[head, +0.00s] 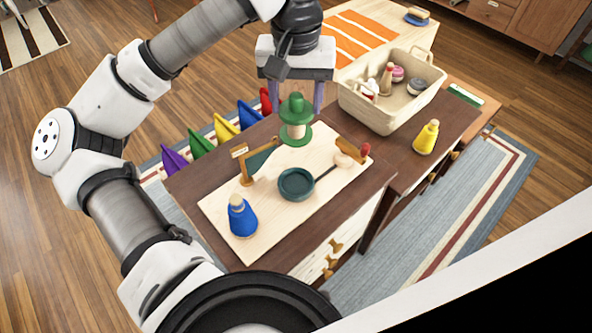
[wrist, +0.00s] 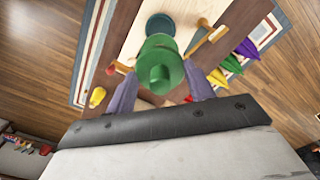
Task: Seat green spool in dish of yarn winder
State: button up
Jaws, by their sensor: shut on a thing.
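The green spool (head: 295,134) has a wide round base, a pale middle and a green top. My gripper (head: 297,104) is shut on it, with a purple-grey finger on each side. The spool is upright over the far end of the pale board; whether it touches the board is unclear. The wrist view shows the spool (wrist: 160,68) from above between the fingers (wrist: 160,92). The yarn winder's dark teal dish (head: 296,184) is empty on the board, nearer the head camera than the spool. In the wrist view the dish (wrist: 160,22) is partly hidden behind the spool.
The pale board (head: 222,212) also carries a blue spool (head: 242,217), a wooden post with a dark green panel (head: 258,162), and a wooden bracket (head: 350,150) with a red knob. A yellow spool (head: 427,137) and a cream basket (head: 385,118) stand at right.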

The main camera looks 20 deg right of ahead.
notch_tip(320, 180, down, 17)
jog(key=shift+f+p, duration=0.1)
jog(key=shift+p, duration=1)
jog(key=shift+f+b, duration=0.15)
jog(key=shift+b, duration=0.25)
jog(key=o, duration=1.3)
jog(key=shift+c, duration=0.2)
jog(key=shift+r, duration=0.2)
